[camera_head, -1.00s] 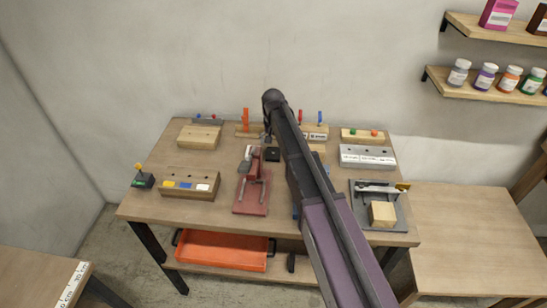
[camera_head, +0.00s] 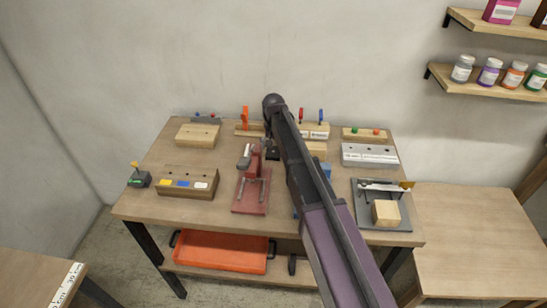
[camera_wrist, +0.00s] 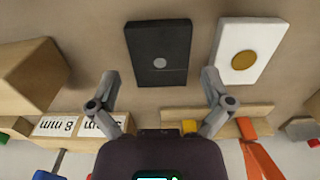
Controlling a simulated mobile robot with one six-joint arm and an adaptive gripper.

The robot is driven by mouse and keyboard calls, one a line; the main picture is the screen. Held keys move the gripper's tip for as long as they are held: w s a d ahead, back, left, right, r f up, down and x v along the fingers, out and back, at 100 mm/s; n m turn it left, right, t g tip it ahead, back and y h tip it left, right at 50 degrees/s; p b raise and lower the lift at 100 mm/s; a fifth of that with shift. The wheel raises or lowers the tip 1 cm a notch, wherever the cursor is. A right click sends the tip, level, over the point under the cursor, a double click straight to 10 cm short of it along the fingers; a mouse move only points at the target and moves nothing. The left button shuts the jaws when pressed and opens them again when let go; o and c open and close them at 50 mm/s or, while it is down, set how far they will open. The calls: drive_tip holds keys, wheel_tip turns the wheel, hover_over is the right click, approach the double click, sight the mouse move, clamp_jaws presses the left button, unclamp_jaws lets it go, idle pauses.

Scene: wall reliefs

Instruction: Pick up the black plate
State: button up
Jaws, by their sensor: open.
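The black plate (camera_wrist: 158,55) is a flat dark rectangle with a grey round spot, lying on the table in the wrist view. It also shows in the head view (camera_head: 272,154), small and partly covered by my arm. My gripper (camera_wrist: 160,80) is open and empty. Its two fingers stand apart on either side of the plate's near end, with the plate's image between them and beyond. I cannot tell the height of the fingertips above the plate. In the head view the gripper is mostly hidden by my arm.
A white plate with a gold disc (camera_wrist: 247,52) lies close right of the black one. A wooden block (camera_wrist: 30,78) is at left. A red vise-like fixture (camera_head: 252,188) and a grey tray with a wooden cube (camera_head: 399,221) stand on the worktable (camera_head: 150,206).

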drive_tip(key=shift+f+b, duration=0.6)
drive_tip(key=shift+f, duration=0.25)
drive_tip(key=shift+c, duration=0.2)
drive_tip(key=c, duration=0.9)
